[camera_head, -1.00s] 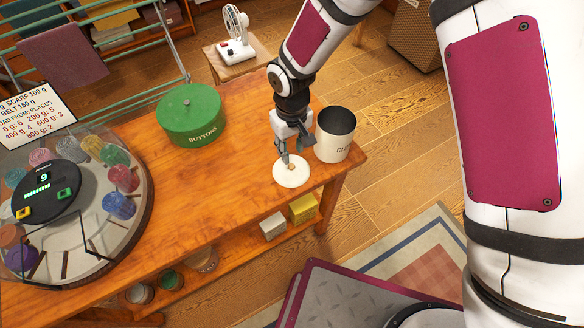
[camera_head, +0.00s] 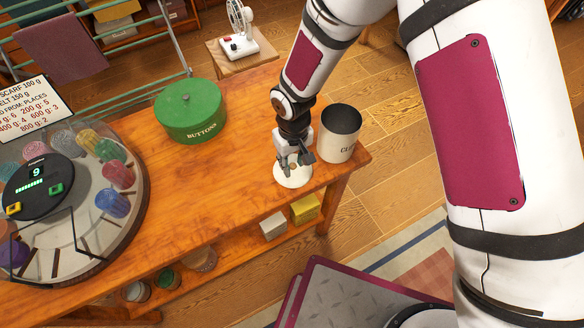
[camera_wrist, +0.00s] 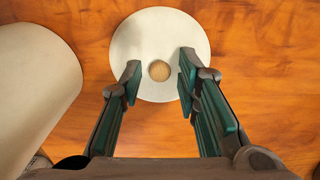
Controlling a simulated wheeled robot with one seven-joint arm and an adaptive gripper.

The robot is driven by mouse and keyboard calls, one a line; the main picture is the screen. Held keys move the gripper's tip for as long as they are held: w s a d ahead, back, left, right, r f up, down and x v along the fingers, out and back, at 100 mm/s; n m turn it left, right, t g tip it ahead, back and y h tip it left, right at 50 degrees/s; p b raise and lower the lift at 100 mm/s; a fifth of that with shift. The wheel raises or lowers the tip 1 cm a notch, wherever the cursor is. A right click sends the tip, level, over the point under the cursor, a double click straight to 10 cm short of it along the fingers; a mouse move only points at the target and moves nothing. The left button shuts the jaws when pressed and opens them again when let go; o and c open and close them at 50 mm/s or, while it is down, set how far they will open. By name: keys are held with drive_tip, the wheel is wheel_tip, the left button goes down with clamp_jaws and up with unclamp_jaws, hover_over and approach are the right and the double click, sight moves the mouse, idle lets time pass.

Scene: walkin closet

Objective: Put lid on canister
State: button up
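The lid is a round cream disc (camera_head: 292,178) with a small tan knob, lying flat on the wooden table near its front edge. In the wrist view the lid (camera_wrist: 160,38) is below my gripper, and its knob (camera_wrist: 159,70) sits between the fingertips, with a gap on each side. My gripper (camera_wrist: 159,78) is open and holds nothing; in the head view the gripper (camera_head: 292,166) is over the lid and hides part of it. The open cream canister (camera_head: 338,146) stands upright just right of the gripper. The canister (camera_wrist: 32,95) also shows at the left of the wrist view.
A green buttons tin (camera_head: 191,117) stands behind and left of my gripper. A round carousel scale (camera_head: 75,200) with colored rolls fills the table's left. The tabletop (camera_head: 205,195) between them is clear. A small fan (camera_head: 239,35) stands on a stool behind.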

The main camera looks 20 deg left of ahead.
sight(294, 166)
clamp_jaws()
drive_tip(key=shift+r+p, duration=0.9)
drive_tip(key=shift+r, duration=1.65)
drive_tip(key=shift+d, duration=0.15)
